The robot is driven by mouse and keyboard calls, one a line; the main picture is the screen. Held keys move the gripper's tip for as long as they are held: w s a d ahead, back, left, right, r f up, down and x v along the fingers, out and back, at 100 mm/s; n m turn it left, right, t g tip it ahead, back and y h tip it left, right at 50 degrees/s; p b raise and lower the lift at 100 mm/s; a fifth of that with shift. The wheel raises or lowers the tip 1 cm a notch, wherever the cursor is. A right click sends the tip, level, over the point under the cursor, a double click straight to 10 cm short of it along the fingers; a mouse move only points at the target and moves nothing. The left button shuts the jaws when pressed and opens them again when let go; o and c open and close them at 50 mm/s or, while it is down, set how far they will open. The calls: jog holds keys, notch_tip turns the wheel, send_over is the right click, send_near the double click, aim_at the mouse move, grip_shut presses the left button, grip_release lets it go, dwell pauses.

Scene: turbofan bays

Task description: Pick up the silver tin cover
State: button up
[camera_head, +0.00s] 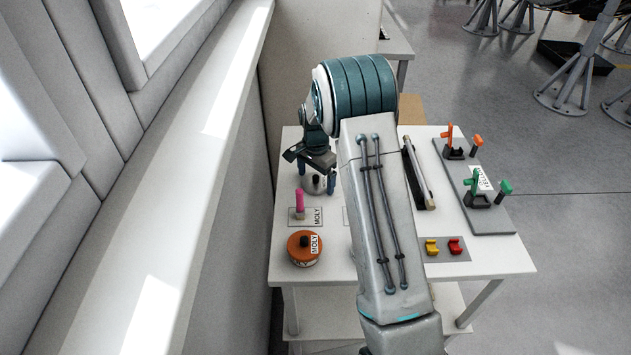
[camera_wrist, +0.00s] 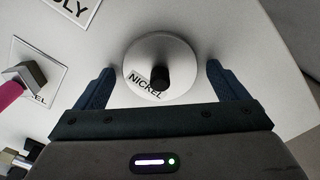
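The silver tin cover (camera_wrist: 179,52) is a pale round disc with a black knob (camera_wrist: 159,77) and a label reading NICKEL. In the wrist view it lies between the two fingers of my gripper (camera_wrist: 159,85), which is open; the fingers are apart from the disc on both sides. In the head view the cover (camera_head: 313,185) is partly visible on the white table, just below my gripper (camera_head: 316,182). Whether the cover rests on a tin or straight on the table cannot be told.
An orange tin (camera_head: 304,248) with a MOLY label and a pink-handled tool (camera_head: 299,204) stand at the table's left. A grey board (camera_head: 482,205) with orange and green clamps lies at the right. My arm hides the table's middle. A wall ledge (camera_head: 205,165) runs along the left.

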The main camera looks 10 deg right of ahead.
jog(key=c, duration=0.7)
jog(key=shift+r, duration=0.45)
jog(key=r, duration=0.2)
jog(key=d+r+b, duration=0.1)
jog(key=shift+s+r, duration=0.1)
jog(key=shift+r, duration=0.25)
jog(key=s+d+r, duration=0.1)
jog(key=d+r, duration=0.1)
jog(key=d, duration=0.1)
jog(key=s+d+r+b, duration=0.1)
jog(key=d+r, duration=0.1)
jog(key=d, duration=0.1)
jog(key=s+d+r+b, duration=0.1)
jog(key=d+r, duration=0.1)
jog(key=d, duration=0.2)
jog(key=shift+s+r, duration=0.25)
jog(key=shift+s, duration=0.1)
